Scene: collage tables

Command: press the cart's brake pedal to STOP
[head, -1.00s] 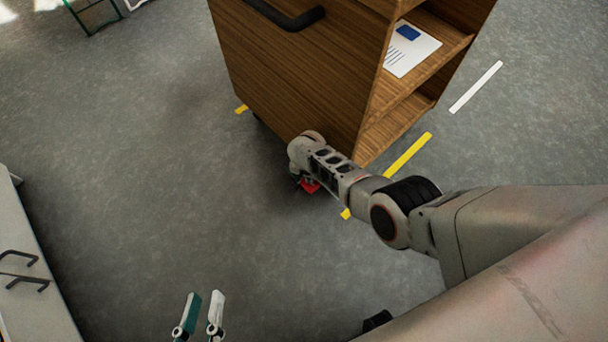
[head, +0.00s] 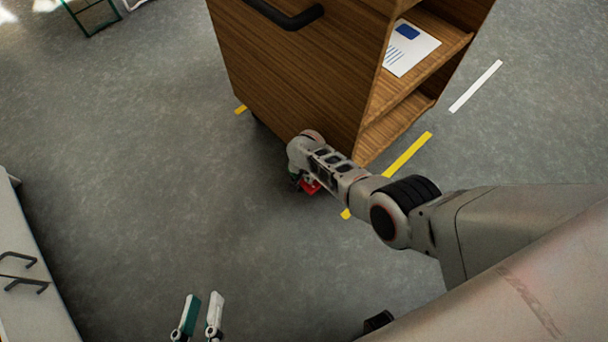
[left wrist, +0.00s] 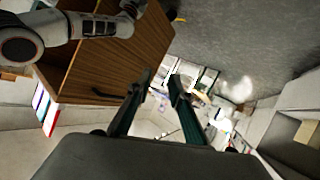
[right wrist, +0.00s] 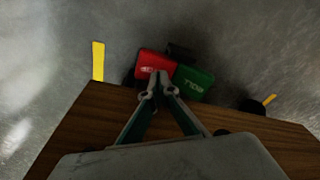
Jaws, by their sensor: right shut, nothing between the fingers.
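The wooden cart (head: 290,70) stands at the top centre of the head view. Low at its near edge is a red pedal (head: 312,188), partly hidden by my right wrist. In the right wrist view the red pedal (right wrist: 152,63) sits beside a green pedal (right wrist: 194,83), whose upside-down lettering seems to read ROLL; the red label is too small to read. My right gripper (right wrist: 158,82) is shut and empty, its tips overlapping the red pedal's edge near the green one; contact is unclear. My left gripper (head: 204,304) is open and empty, far from the cart.
Yellow floor tape (head: 408,155) and a white strip (head: 476,87) lie by the cart. A paper (head: 412,50) is on its shelf. A pale cabinet (head: 30,270) stands at the left edge. The floor between is clear.

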